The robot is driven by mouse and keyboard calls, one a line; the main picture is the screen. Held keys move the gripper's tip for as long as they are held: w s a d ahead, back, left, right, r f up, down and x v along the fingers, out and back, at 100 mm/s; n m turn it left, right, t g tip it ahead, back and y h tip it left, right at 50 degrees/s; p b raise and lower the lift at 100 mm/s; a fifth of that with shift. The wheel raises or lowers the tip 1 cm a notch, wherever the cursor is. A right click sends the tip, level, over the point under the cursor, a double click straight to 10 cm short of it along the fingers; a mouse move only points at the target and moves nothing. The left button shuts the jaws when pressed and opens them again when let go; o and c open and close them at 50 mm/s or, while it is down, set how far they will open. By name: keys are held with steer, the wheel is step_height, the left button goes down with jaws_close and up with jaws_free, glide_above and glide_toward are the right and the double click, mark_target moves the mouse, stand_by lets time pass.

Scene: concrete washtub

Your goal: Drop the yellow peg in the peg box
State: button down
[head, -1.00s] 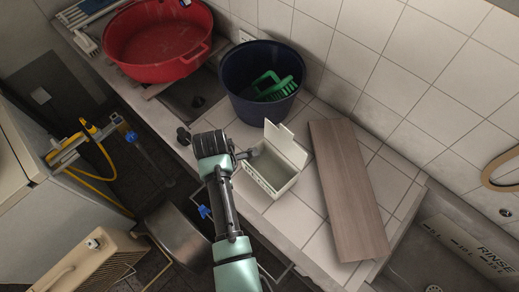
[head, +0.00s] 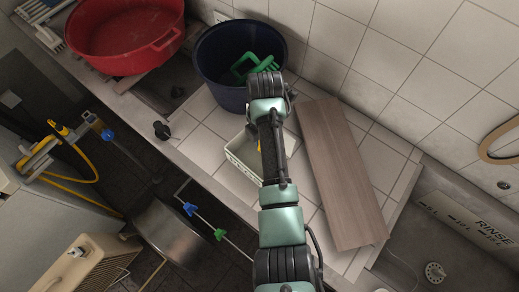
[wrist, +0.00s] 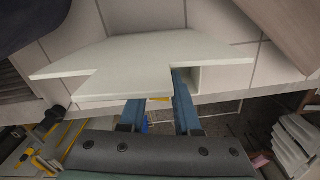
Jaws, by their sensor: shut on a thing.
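The white peg box (head: 236,163) stands on the tiled ledge in the head view, partly hidden behind my arm. In the wrist view its raised pale lid (wrist: 130,60) spans the upper middle, and a bit of the box opening shows at the lid's right. My gripper (wrist: 158,101) has its two blue fingers at the lid's near edge. A small piece of the yellow peg (wrist: 158,99) shows between them, and my gripper is shut on it. My arm hides the fingertips in the head view. I cannot tell whether the peg is over the opening.
A red basin (head: 115,40) is at upper left. Blue (head: 189,209) and green (head: 219,234) pegs sit on a rack's rod below the ledge.

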step_height(320, 180, down, 3)
steer(key=b, duration=0.2)
steer(key=shift+f+b, duration=0.2)
steer(key=shift+b, duration=0.1)
steer(key=shift+r, duration=0.1)
steer(key=c, duration=0.5)
jaws_free()
steer(key=shift+c, duration=0.2)
step_height(320, 180, up, 12)
steer(key=shift+r+p, duration=0.1)
steer(key=shift+p, duration=1)
steer(key=shift+r+p, duration=0.4)
